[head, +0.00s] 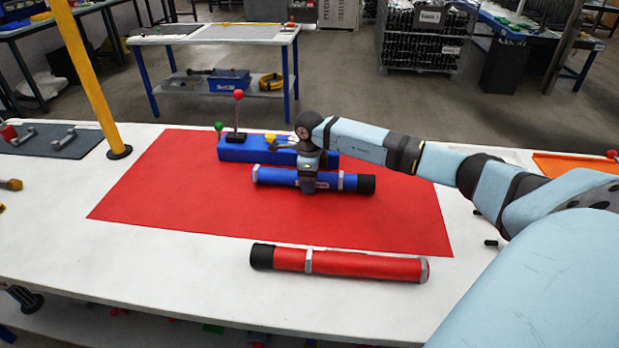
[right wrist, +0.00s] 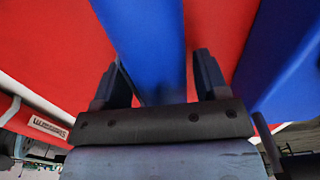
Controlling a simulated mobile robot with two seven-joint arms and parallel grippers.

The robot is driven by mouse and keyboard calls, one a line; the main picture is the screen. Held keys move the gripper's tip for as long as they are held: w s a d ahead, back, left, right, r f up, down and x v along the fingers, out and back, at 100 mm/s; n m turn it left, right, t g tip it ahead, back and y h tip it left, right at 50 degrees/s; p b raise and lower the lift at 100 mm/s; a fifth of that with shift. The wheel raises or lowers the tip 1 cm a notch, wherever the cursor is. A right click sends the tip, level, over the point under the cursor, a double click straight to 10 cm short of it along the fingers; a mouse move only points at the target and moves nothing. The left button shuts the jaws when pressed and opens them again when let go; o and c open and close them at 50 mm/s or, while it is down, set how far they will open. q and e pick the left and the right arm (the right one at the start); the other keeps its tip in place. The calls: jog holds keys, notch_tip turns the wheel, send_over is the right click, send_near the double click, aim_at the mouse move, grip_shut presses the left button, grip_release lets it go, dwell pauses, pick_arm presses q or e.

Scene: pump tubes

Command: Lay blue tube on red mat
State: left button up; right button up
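The blue tube (head: 275,176), with a black cap at its right end and grey bands, lies level over the far middle part of the red mat (head: 190,200). It appears to rest on the mat. My right gripper (head: 307,186) points down around the tube's middle. In the right wrist view the blue tube (right wrist: 148,40) runs between the two fingers (right wrist: 160,85). A thin strip of red shows between the tube and the right-hand finger, so the gripper looks open. My left gripper is out of view.
A blue block (head: 240,150) with upright colored-ball pins stands just behind the tube. A red tube (head: 365,265) lies on the white table in front of the mat. A yellow post (head: 85,70) stands at the left. The mat's left half is clear.

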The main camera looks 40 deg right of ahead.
jog(key=shift+o, duration=0.2)
notch_tip(320, 180, up, 12)
jog(key=p, duration=0.1)
jog(key=shift+r, duration=0.2)
dwell(0.7)
